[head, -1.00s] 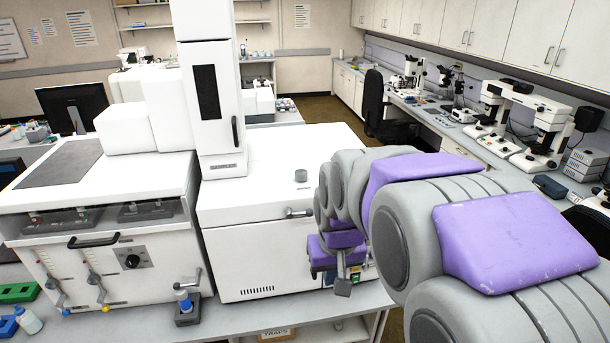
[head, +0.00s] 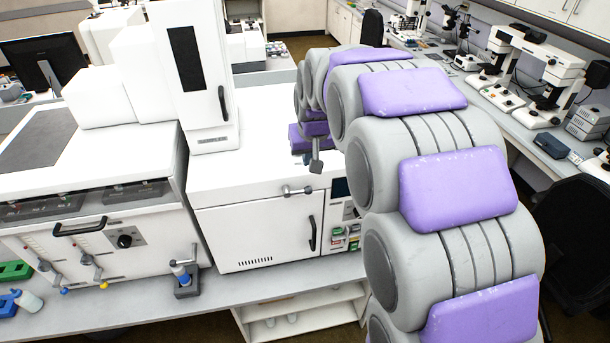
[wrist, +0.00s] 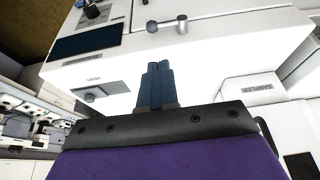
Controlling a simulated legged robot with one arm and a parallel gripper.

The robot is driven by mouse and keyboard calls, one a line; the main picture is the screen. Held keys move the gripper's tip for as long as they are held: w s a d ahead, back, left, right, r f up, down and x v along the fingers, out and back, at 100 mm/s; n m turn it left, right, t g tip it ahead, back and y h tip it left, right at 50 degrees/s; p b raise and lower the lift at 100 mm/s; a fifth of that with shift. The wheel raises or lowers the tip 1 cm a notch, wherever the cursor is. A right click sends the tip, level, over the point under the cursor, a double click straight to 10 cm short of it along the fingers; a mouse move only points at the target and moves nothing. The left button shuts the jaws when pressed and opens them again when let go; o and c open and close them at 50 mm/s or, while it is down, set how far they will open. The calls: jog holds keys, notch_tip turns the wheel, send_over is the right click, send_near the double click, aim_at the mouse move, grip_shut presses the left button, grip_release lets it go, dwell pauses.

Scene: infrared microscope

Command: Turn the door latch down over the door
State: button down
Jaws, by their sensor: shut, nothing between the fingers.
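The door latch (head: 297,190) is a grey metal bar with a rounded end, lying sideways at the top edge of the white instrument's front. The door (head: 255,230) is the white front panel below it, with a dark vertical handle (head: 312,232) at its right. My gripper (head: 316,166) is shut and empty, over the front right of the instrument's top, just right of and above the latch. In the wrist view the dark fingertips (wrist: 158,68) are together, and the latch (wrist: 167,26) shows beyond them, with a visible gap.
A tall white tower labelled SAMPLER (head: 190,75) stands on the instrument's top at left. A control panel with a dark screen (head: 341,188) is right of the door. A small grey stand with a blue part (head: 183,275) sits on the bench at the door's left. Microscopes (head: 520,60) line the right counter.

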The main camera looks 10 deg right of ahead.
send_near(304, 188)
jog(key=x, duration=0.4)
jog(key=shift+w+f+p, duration=0.1)
jog(key=shift+f+p, duration=0.25)
jog(key=shift+p, duration=0.05)
jog(key=shift+w+a+f, duration=0.15)
jog(key=shift+f, duration=0.5)
